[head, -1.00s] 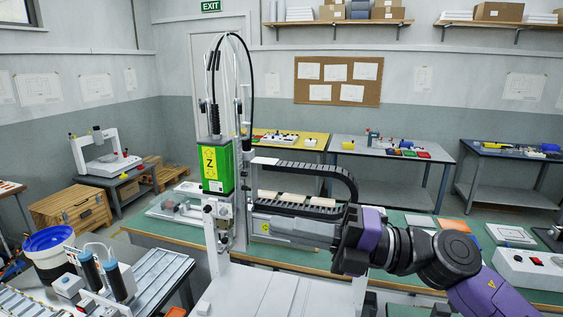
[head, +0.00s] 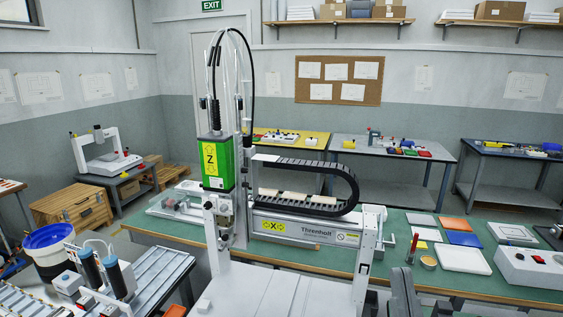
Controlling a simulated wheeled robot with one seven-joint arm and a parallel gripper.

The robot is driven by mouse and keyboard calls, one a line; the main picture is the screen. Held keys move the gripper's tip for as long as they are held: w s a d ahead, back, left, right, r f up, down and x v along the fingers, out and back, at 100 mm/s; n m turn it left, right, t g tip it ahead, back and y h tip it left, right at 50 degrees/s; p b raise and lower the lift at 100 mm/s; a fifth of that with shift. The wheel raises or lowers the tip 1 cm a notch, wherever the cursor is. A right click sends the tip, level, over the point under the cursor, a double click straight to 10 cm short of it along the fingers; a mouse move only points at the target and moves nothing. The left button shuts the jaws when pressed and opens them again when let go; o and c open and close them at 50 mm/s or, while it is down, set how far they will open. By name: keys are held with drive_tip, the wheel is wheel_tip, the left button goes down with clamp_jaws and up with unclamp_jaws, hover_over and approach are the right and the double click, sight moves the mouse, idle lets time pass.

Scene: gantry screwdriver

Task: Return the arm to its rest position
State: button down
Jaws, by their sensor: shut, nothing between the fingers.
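My purple arm no longer crosses the picture. A dark grey shape stands at the bottom edge, right of centre, in front of the bench. It looks like part of my own arm, but I cannot tell which part. I cannot make out my gripper or its fingertips. The gantry's green Z unit (head: 215,163) stands upright at the left of centre. Its grey X beam (head: 303,227) with a yellow X label is in plain sight, under a black cable chain (head: 345,183).
A blue-and-white bucket (head: 50,250) stands at the left.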

drive_tip(key=s+d+f+g, duration=0.2)
drive_tip(key=s+f+g, duration=0.3)
drive_tip(key=s+f, duration=0.7)
drive_tip(key=s+d+f+m+g+b, duration=0.1)
drive_tip(key=s+f+g, duration=0.5)
drive_tip(key=s+f, duration=0.7)
drive_tip(key=s+d, duration=0.1)
drive_tip(key=s, duration=0.2)
drive_tip(key=shift+s+d+g, duration=0.25)
drive_tip(key=shift+d+g, duration=0.05)
drive_tip(key=shift+f, duration=0.1)
